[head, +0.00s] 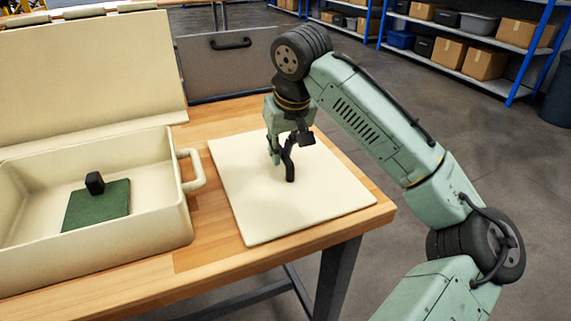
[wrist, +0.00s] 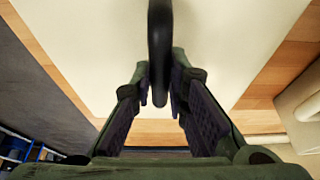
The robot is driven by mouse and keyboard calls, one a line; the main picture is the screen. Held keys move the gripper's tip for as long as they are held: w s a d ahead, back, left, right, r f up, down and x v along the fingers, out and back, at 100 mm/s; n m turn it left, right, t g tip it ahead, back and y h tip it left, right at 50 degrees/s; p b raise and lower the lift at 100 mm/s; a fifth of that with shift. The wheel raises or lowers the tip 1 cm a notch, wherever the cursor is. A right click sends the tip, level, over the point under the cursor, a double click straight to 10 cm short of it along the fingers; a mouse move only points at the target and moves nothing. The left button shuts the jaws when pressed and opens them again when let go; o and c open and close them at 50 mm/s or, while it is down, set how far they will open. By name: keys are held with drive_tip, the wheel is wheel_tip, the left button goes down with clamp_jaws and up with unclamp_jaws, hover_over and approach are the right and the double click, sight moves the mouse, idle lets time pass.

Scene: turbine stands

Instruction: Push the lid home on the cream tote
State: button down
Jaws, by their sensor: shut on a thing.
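The cream tote (head: 95,262) stands on the wooden table at the left, open at the top. A large cream panel (head: 85,75) stands tilted up along its back edge, apparently its raised lid. A separate flat cream board (head: 270,215) lies on the table to the tote's right, with a black handle (head: 290,172) on it. My gripper (head: 288,150) points down over this board, shut on the black handle. In the wrist view the handle (wrist: 160,50) runs between the two finger pads (wrist: 163,98). The fingers partly hide it.
Inside the tote lie a green pad (head: 105,208) and a small black block (head: 95,183). The tote's side handle (head: 192,170) sticks out towards the board. Shelves with boxes (head: 485,62) are far back.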

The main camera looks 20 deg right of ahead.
drive_tip(key=shift+r, duration=0.1)
idle(0.5)
wheel_tip(320, 180, up, 8)
drive_tip(key=p, duration=0.7)
drive_tip(key=shift+r, duration=2.4)
